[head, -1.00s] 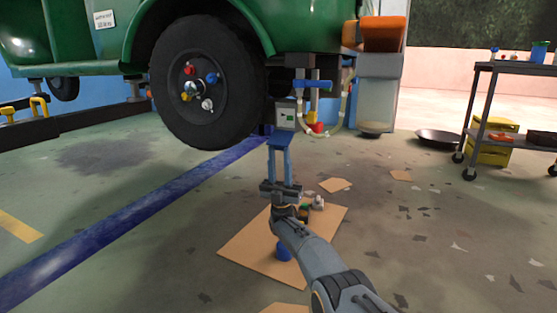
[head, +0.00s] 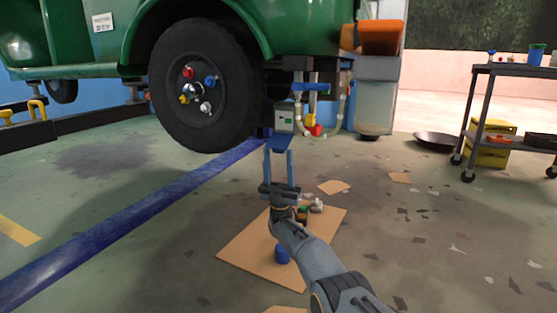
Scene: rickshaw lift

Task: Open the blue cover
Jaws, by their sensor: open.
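A blue flap (head: 281,143), which looks like the cover, sits just below a small grey box (head: 284,118) with a green mark, under the green vehicle. My gripper (head: 279,154) points up at it from below. Its two blue fingers are apart, with their tips at the flap's lower edge, and nothing shows between them. I cannot tell whether the tips touch the flap.
A wheel (head: 207,85) hangs left of the box. Hoses and a blue valve handle (head: 311,87) are at its right. A cardboard sheet (head: 245,252) with a blue cup (head: 282,254) lies below. A cart (head: 478,110) stands right.

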